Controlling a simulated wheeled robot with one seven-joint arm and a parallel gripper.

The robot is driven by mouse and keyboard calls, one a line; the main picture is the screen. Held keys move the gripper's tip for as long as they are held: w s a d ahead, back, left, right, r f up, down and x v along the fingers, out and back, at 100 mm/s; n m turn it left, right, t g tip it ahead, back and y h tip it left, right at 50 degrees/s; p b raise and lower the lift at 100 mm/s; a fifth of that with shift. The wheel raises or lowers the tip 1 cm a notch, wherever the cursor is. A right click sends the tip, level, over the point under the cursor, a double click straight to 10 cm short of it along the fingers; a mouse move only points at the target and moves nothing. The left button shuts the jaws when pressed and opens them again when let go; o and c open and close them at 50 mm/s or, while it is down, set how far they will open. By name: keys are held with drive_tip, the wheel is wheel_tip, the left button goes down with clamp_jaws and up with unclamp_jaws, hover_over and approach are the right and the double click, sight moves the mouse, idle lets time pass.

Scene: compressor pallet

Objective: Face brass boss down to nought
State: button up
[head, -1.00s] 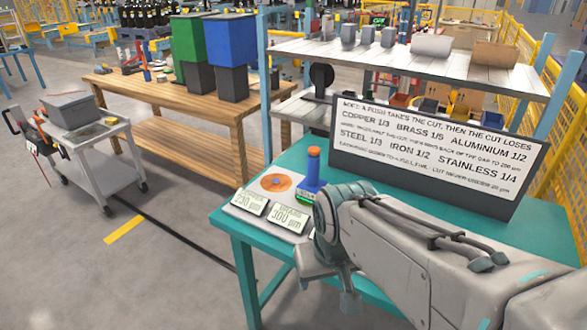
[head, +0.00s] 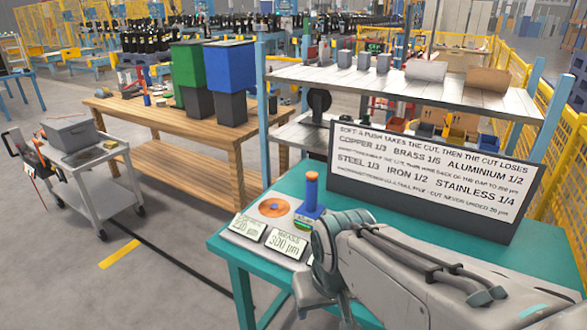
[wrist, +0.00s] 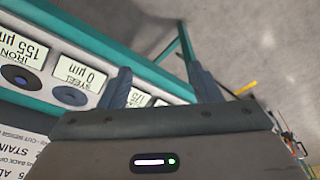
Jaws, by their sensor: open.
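A placard on the bench reads brass 1/5 in the head view (head: 430,172). A tile labelled brass (head: 286,242) shows 300 µm. The brass boss itself is not clearly seen; the blue tool and my arm cover that area. The blue tool with an orange top (head: 312,197) stands upright right of the copper-coloured disc (head: 275,207). My gripper (wrist: 160,70) is open and empty over the bench's front edge, its fingers apart. The wrist view shows an iron disc (wrist: 21,79) at 155 µm and a steel disc (wrist: 70,95) at 0 µm.
The teal bench (head: 228,248) carries the row of tiles. Shelves (head: 400,85) stand behind the placard. A wooden table (head: 150,118) with green and blue boxes and a grey cart (head: 105,170) are to the left. The floor in front is clear.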

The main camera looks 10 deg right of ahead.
clamp_jaws()
idle(1.7)
